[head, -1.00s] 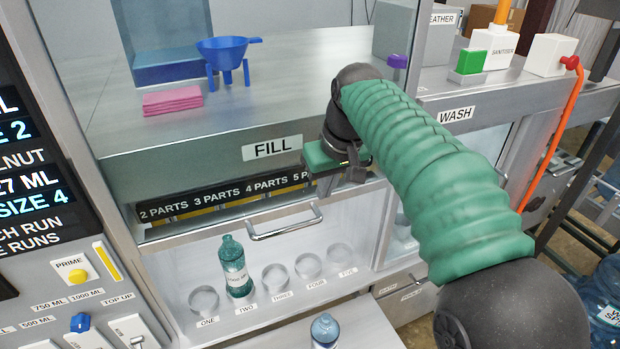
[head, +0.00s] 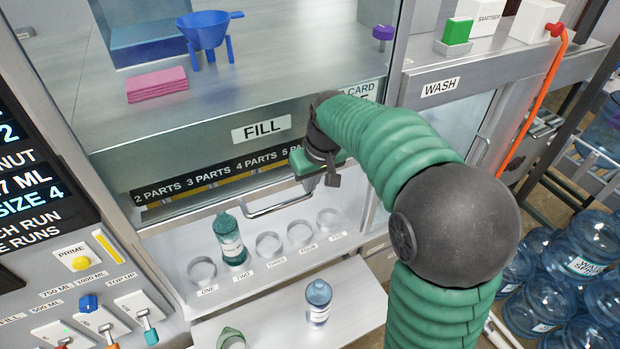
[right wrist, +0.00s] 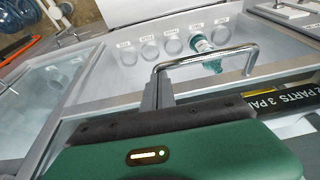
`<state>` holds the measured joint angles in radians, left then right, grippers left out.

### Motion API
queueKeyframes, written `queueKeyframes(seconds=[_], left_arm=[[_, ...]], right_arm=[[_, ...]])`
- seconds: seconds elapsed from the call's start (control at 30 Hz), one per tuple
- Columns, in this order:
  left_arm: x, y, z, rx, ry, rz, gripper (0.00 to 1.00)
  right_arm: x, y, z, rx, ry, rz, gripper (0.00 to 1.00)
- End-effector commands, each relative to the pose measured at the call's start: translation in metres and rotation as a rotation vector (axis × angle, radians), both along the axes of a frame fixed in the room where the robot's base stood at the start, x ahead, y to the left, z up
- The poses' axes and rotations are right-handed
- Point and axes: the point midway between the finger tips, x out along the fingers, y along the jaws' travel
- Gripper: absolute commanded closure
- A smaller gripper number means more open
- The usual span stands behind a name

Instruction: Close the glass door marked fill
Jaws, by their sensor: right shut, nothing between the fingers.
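The glass door marked fill has a metal bar handle (head: 283,203) along its lower edge, under the FILL label (head: 261,129). The door is raised, and the bay with numbered ring holders shows open below the handle. My right gripper (head: 329,178) is shut and empty, at the right end of the handle. In the right wrist view the fingers (right wrist: 160,88) are beside one end of the handle (right wrist: 205,60); I cannot tell whether they touch it. My left gripper is not in view.
A teal bottle (head: 231,240) stands at the holder marked TWO; the other rings look empty. A blue bottle (head: 318,302) stands on the front shelf (head: 275,310). A blue funnel (head: 208,35) and pink cloths (head: 156,84) lie above. Large water jugs (head: 590,250) are at right.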

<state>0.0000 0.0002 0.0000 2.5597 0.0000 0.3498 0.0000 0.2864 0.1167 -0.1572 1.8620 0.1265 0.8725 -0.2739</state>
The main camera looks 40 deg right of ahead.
Motion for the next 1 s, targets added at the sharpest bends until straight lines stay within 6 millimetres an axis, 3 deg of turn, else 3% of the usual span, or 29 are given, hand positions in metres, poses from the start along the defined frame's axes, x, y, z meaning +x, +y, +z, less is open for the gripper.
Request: queueKeyframes(seconds=[0.37, 0.57, 0.77, 1.0], left_arm=[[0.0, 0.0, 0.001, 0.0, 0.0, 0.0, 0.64], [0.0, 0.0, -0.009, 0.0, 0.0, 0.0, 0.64], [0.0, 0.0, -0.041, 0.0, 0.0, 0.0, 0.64], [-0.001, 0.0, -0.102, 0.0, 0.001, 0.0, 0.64]], right_arm=[[0.001, 0.0, -0.005, 0.0, 0.001, 0.0, 1.0], [0.001, 0.0, -0.017, 0.0, 0.001, 0.0, 1.0], [0.0, 0.001, -0.058, 0.002, 0.003, 0.0, 1.0], [-0.001, 0.001, -0.14, 0.002, 0.006, 0.0, 1.0]])
